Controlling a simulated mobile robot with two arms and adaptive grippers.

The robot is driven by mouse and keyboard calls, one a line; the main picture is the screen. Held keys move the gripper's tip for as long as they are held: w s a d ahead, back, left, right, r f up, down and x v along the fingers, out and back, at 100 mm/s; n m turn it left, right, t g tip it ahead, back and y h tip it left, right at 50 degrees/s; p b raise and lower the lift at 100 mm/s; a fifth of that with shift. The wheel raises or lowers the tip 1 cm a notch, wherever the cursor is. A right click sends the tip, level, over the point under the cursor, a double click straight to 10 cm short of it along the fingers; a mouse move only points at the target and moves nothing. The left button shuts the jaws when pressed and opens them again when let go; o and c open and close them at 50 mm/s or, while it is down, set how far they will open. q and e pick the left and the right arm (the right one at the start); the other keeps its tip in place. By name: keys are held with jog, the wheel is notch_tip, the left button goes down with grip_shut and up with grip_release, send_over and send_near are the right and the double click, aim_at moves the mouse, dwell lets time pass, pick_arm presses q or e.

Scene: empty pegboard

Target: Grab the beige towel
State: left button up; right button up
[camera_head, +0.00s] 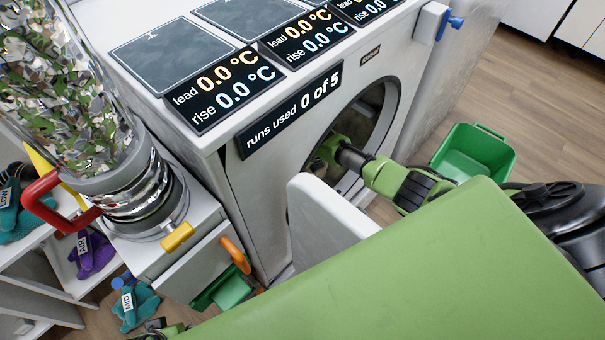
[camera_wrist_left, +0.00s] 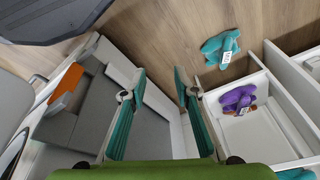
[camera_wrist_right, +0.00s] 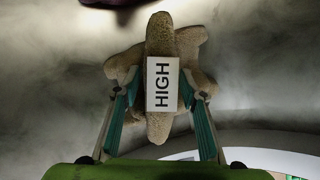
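The beige towel (camera_wrist_right: 158,125) shows in the right wrist view with a white tag reading HIGH. It is in the dim, hazy inside of the machine (camera_head: 270,150). My right gripper (camera_wrist_right: 159,93) is open, with a finger on each side of the towel's middle; I cannot tell whether they touch it. In the head view my right arm reaches through the round opening, and the towel is hidden there. My left gripper (camera_wrist_left: 159,73) is partly open and empty, pointing down toward the grey surfaces and shelf; only a bit of it shows at the head view's bottom edge.
A purple towel (camera_head: 92,252) tagged AIR and teal towels (camera_head: 135,303) sit at the left shelves and floor. A clear container of camouflage scraps (camera_head: 65,100) stands beside the machine. A green bin (camera_head: 475,150) stands on the right floor. A dark shape (camera_wrist_right: 110,3) hangs above the beige towel.

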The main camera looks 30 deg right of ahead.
jog(key=shift+w+f, duration=0.15)
jog(key=shift+f, duration=0.1)
grip_shut()
pick_arm(q)
jog(key=shift+r, duration=0.6)
pick_arm(e)
jog(key=shift+r, duration=0.1)
